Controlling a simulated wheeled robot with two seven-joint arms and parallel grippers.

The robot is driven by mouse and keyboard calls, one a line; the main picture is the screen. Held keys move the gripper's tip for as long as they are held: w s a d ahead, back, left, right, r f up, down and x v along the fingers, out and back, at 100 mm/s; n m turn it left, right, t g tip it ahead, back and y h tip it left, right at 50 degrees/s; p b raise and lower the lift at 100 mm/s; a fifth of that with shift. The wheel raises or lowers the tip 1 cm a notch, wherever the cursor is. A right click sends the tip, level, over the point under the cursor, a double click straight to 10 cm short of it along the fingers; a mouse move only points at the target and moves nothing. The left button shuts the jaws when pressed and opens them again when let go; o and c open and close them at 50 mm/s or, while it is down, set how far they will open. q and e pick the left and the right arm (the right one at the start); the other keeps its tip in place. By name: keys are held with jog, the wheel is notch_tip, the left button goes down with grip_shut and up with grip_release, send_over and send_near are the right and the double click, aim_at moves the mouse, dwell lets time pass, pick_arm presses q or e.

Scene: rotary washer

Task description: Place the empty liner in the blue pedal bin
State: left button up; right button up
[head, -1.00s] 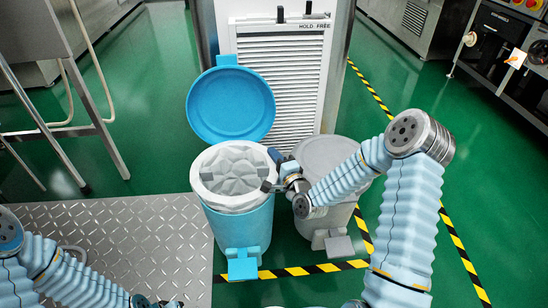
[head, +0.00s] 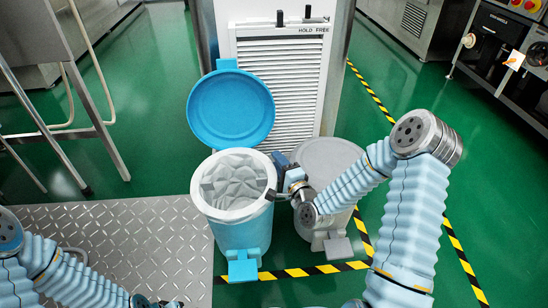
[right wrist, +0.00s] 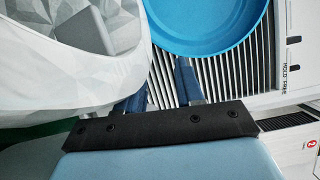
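The blue pedal bin (head: 238,232) stands in front of a louvred panel, its round blue lid (head: 231,108) tilted open at the back. The pale grey, crumpled liner (head: 236,180) sits inside the bin mouth, its white rim around the opening. It also shows at the left of the right wrist view (right wrist: 45,75). My right gripper (head: 271,176) is at the right side of the bin rim. Its two fingers (right wrist: 160,92) are apart with nothing visible between them. My left gripper (head: 157,302) is at the bottom edge, mostly cut off.
A grey pedal bin (head: 330,165) stands close on the right, partly behind my right arm. A metal floor plate (head: 130,235) lies to the left. Yellow-black tape (head: 300,271) marks the green floor. A steel table frame (head: 75,95) stands at the far left.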

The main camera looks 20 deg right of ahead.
jog(key=s, duration=0.9)
jog(key=shift+d+p, duration=0.35)
jog(key=shift+o, duration=0.4)
dwell(0.6)
